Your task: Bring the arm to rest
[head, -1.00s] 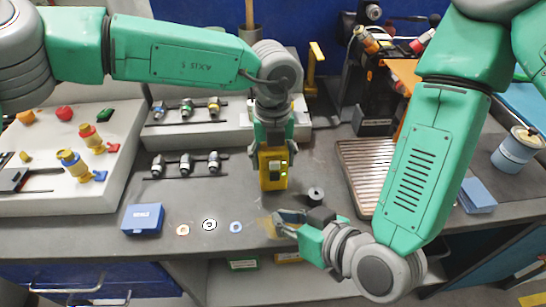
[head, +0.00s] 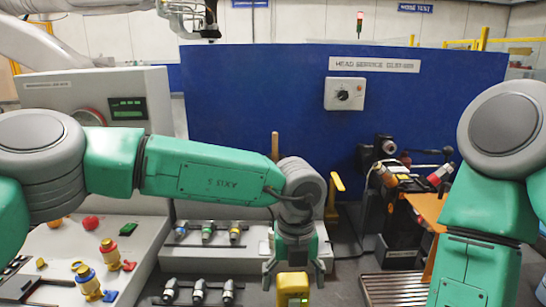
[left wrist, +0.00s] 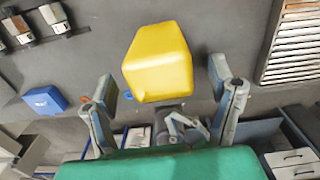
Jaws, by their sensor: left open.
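My left arm comes in from the left in the head view. Its gripper (head: 293,275) points down, with its fingers spread on both sides of a yellow box (head: 292,288). In the left wrist view the yellow box (left wrist: 158,62) shows in the gap ahead of the spread fingers (left wrist: 163,92), with clear space on both sides. The lower part of the box is cut off in the head view. My right arm (head: 470,265) hangs at the right of the head view; its gripper is below the frame.
Racks of small fittings (head: 205,291) stand left of the left gripper. A slatted tray (head: 385,290) lies right of it. A blue box (left wrist: 45,99) rests on the bench in the left wrist view. A blue panel (head: 260,110) stands behind the bench.

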